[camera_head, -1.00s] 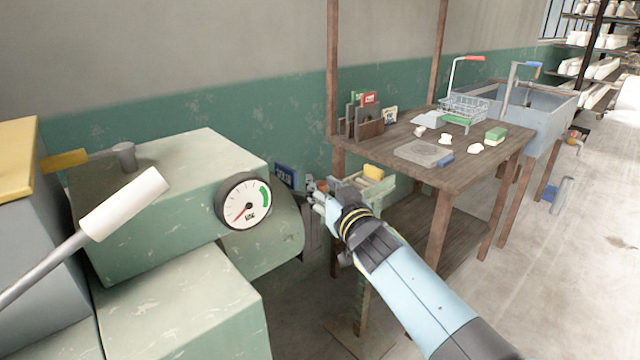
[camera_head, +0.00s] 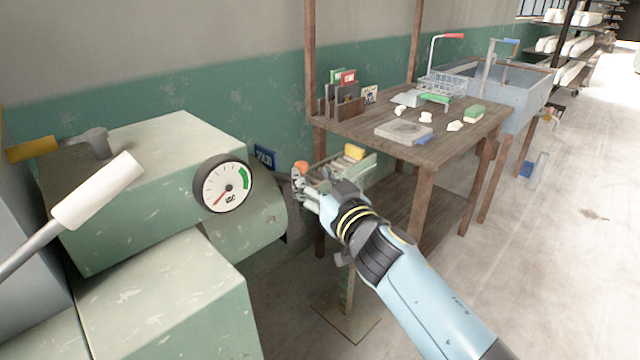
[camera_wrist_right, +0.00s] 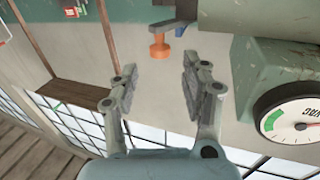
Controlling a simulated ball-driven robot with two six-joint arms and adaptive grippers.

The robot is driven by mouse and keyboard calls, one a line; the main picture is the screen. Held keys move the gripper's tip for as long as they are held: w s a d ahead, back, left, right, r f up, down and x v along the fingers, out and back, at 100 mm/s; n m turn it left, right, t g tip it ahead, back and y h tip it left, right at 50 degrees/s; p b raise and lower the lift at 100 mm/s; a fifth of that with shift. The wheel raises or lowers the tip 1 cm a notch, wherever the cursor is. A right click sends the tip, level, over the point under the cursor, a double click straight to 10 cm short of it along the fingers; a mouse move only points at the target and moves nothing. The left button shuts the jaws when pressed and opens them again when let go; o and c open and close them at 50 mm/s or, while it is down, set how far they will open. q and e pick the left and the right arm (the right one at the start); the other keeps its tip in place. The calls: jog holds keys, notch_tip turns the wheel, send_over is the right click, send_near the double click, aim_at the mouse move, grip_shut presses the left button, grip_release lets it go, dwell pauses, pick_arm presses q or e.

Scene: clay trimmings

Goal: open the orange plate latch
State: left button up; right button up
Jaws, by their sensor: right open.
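A small orange knob (camera_head: 302,167), which looks like the plate latch, shows at the right end of the green machine, just above my right gripper's fingertips. In the right wrist view the orange knob (camera_wrist_right: 159,50) has a flared end and hangs from a grey fitting, just beyond the fingertips and between their lines. My right gripper (camera_head: 308,188) is open; in its wrist view the two fingers (camera_wrist_right: 160,74) stand apart with nothing between them. No contact with the knob shows. The latch's plate is hard to make out. My left gripper is not in view.
The green machine (camera_head: 145,180) with a round gauge (camera_head: 222,184) stands left of my right arm. A white-gripped lever (camera_head: 97,192) sticks out at the left. A wooden table (camera_head: 455,135) with several items is behind on the right. A small box with a yellow block (camera_head: 354,152) is beside the gripper.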

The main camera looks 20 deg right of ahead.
jog(key=shift+s+d, duration=0.2)
jog(key=shift+s, duration=0.8)
jog(key=shift+c, duration=0.3)
